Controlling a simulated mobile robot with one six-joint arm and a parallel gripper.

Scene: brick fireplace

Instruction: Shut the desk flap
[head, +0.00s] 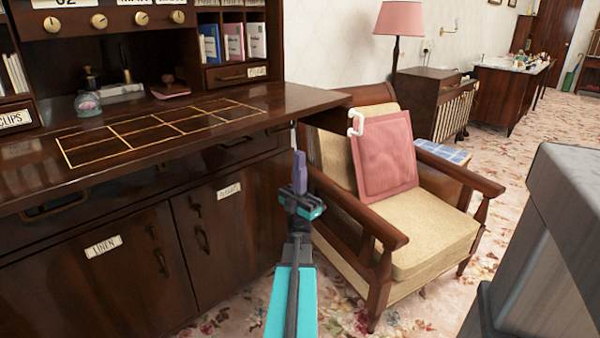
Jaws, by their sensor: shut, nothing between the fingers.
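The desk flap (190,142) is a dark brown wooden leaf with a gold-lined grid. It lies open and level, sticking out from the desk (240,185). My gripper (299,165) is near the flap's right front corner, in front of the gap between desk and armchair. Its purple fingers point upward and are shut with nothing between them. I cannot tell whether they touch the flap's edge.
An armchair (430,235) with a pink cushion (385,155) stands close to the right of the desk. A glass dome (87,104), a stamp (168,84) and books (232,42) are at the desk's back. A grey block (560,240) stands at right.

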